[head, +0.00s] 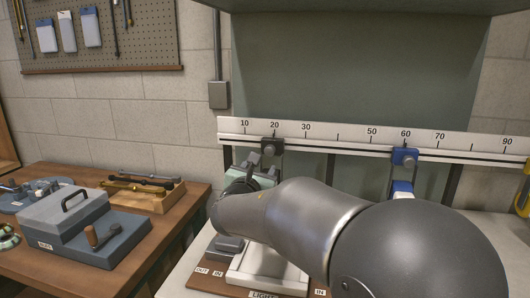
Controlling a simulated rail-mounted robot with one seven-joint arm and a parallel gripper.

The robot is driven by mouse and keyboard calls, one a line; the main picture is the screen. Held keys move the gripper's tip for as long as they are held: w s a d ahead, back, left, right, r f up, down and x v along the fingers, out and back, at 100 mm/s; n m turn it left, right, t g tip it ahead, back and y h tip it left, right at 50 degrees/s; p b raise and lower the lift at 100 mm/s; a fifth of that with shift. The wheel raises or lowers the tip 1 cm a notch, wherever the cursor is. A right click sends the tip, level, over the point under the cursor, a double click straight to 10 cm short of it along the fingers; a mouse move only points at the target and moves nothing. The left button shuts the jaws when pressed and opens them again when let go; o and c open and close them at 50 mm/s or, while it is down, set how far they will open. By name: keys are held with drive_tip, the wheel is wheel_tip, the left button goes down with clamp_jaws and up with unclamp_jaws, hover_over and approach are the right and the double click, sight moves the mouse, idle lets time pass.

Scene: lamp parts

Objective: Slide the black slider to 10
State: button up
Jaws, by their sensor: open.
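The black slider (273,145) sits on the white ruler rail (330,142), just below the 20 mark. The 10 mark (244,127) is to its left, and the rail there is bare. My gripper (262,155) is at the lower left of the slider, with its grey fingertips close to it. The fingers look open, and I cannot tell whether they touch the slider. My dark arm hides much of the area below the rail.
A blue slider (404,157) sits on the same rail at 60. A white lamp base (265,272) stands on the bench below. A wooden table (150,255) at left holds a grey-blue box (65,215) and a tool tray (145,190). A conduit box (218,95) is on the wall.

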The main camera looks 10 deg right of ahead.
sight(269, 152)
drive_tip(key=p+x, duration=0.2)
drive_tip(key=x, duration=1.1)
drive_tip(key=shift+w+d, duration=0.1)
